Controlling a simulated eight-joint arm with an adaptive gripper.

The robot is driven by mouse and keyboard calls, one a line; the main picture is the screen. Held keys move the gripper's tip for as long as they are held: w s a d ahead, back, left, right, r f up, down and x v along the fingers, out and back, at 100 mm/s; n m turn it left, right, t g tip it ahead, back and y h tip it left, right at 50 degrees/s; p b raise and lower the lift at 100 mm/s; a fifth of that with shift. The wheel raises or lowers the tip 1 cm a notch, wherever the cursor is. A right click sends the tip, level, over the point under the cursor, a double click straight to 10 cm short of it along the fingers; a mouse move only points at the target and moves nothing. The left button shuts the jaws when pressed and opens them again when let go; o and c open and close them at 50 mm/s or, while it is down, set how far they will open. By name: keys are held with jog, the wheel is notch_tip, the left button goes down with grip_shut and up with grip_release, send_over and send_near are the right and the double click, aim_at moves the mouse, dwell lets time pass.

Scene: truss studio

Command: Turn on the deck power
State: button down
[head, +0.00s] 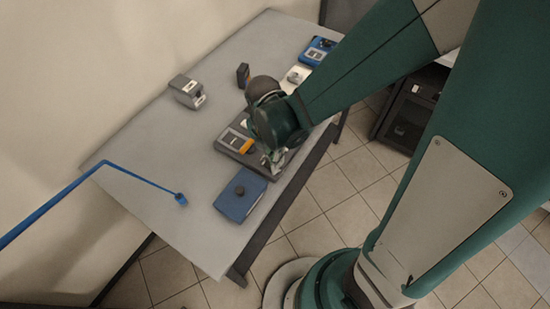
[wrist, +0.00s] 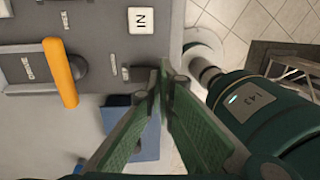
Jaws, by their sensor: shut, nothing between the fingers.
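The deck (head: 228,139) is a dark grey flat unit near the table's front edge, partly hidden by my arm in the head view. It fills the upper left of the wrist view (wrist: 105,55). A small dark switch-like part (wrist: 125,72) sits near the deck's edge. My gripper (wrist: 166,75) is shut and empty, its tips at or just past that edge. Contact cannot be told.
A blue box with a black knob (head: 234,207) lies nearer on the grey table (head: 150,140). A silver device (head: 187,92), a small dark block (head: 242,75), a white unit (head: 296,75) and a blue device (head: 319,50) stand farther back. A blue rod (head: 135,176) reaches over the left side.

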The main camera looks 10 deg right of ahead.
jog(key=shift+s+d+f+t+y+b, duration=0.2)
jog(key=shift+f+t+y+b, duration=0.2)
jog(key=shift+f+b, duration=0.1)
jog(key=shift+r, duration=0.15)
jog(key=shift+w+a, duration=0.1)
jog(key=shift+w+a+r, duration=0.1)
jog(key=shift+w+a, duration=0.05)
jog(key=shift+w+a+r, duration=0.2)
jog(key=shift+w+a, duration=0.15)
jog(key=shift+r+p, duration=0.2)
jog(key=shift+p, duration=0.15)
dwell(0.3)
